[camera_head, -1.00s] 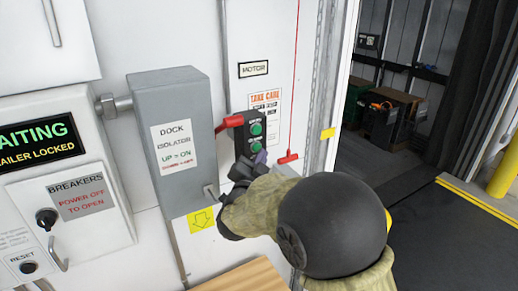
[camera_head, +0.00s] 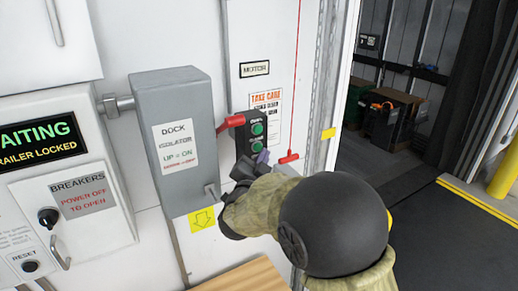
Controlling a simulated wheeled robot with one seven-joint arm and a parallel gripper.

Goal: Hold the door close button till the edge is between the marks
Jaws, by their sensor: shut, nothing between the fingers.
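The black door button box (camera_head: 250,134) is on the white wall, right of the grey isolator. Its upper green button (camera_head: 257,128) and lower green button (camera_head: 257,146) both show. My gripper (camera_head: 262,159) is shut and empty, with its tip just below the lower green button; I cannot tell whether it touches the box. My arm hides what lies below the box. A yellow mark (camera_head: 328,133) is on the door frame. The door's edge is not clearly visible.
The grey dock isolator box (camera_head: 175,140) with a red handle (camera_head: 230,122) juts out close left of the buttons. A red pull cord (camera_head: 289,157) hangs to the right. A wooden surface (camera_head: 245,275) is below. The doorway at right is open, with crates (camera_head: 385,118) inside.

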